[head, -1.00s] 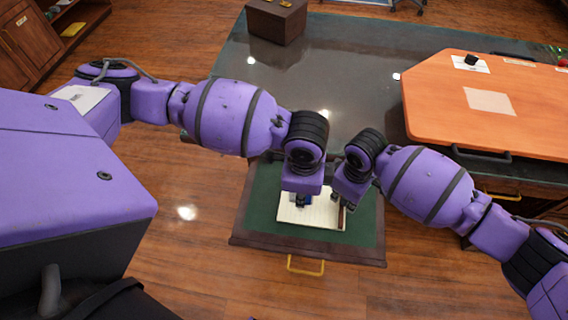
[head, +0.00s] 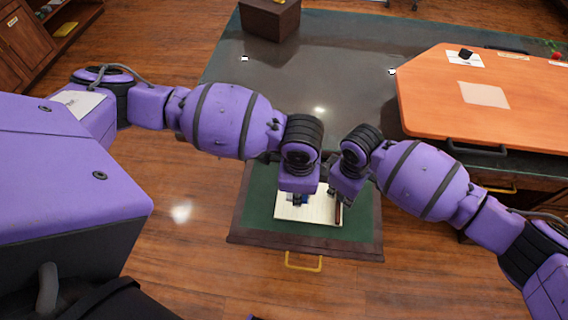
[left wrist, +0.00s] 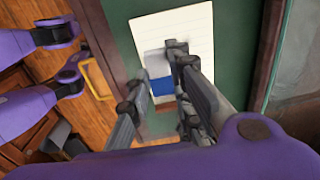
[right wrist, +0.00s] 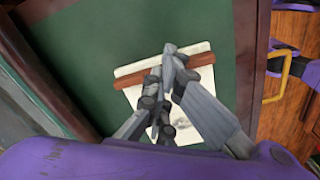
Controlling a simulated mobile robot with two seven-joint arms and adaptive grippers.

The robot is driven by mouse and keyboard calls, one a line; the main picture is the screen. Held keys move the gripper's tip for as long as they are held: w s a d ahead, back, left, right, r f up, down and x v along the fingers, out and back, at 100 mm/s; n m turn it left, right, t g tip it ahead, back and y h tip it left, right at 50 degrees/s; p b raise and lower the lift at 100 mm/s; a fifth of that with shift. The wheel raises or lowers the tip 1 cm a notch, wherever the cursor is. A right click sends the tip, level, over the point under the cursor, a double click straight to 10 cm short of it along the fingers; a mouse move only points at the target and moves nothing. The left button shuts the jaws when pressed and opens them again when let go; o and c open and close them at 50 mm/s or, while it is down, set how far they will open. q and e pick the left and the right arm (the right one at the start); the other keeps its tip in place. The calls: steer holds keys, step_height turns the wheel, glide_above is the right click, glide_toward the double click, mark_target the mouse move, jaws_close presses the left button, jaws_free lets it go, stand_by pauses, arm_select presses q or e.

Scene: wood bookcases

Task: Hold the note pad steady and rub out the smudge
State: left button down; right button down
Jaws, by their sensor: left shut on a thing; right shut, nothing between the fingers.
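The note pad (head: 318,213) is cream, ruled, with a reddish-brown binding strip (right wrist: 130,79). It lies flat on the green lining of an open drawer. My left gripper (left wrist: 157,72) is shut on a blue and white eraser (left wrist: 161,93) over the pad; I cannot tell whether it touches the paper. My right gripper (right wrist: 170,50) is shut and empty, its tips at the binding strip; contact is unclear. A grey smudge (right wrist: 182,122) shows on the page in the right wrist view, partly hidden by my fingers.
The drawer (head: 255,238) has dark wooden walls and a brass handle (head: 303,264). Behind it is a dark glossy desk top (head: 300,80) with a brown box (head: 270,18). An orange board (head: 470,120) lies at the right. The green lining around the pad is clear.

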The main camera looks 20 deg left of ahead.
mark_target(299, 215)
arm_select(q)
steer(key=shift+f, duration=3.05)
steer(key=shift+w+a+f, duration=0.1)
steer(key=shift+w+a, duration=0.25)
steer(key=shift+w, duration=0.75)
steer(key=shift+w+a+f, duration=0.1)
steer(key=shift+w+a, duration=0.25)
steer(key=shift+w, duration=0.75)
steer(key=shift+w+a, duration=0.35)
steer(key=shift+w, duration=0.75)
steer(key=shift+w+r, duration=0.1)
steer(key=shift+w, duration=0.35)
steer(key=shift+s+d+f, duration=0.15)
steer(key=shift+s+d, duration=0.3)
steer(key=shift+s, duration=0.15)
steer(key=shift+s+d+f, duration=0.15)
steer(key=shift+s+d, duration=0.25)
steer(key=shift+s, duration=0.2)
steer(key=shift+s+d+f, duration=0.1)
steer(key=shift+s+d, duration=0.2)
steer(key=shift+s, duration=0.45)
steer(key=shift+s+d+r, duration=0.1)
steer(key=shift+s+d, duration=0.15)
steer(key=shift+s, duration=0.5)
steer(key=shift+s+d+f, duration=0.1)
steer(key=shift+s+d, duration=0.2)
steer(key=shift+s, duration=0.45)
steer(key=shift+s+d+f, duration=0.1)
steer(key=shift+s+d, duration=0.05)
steer(key=shift+s, duration=0.85)
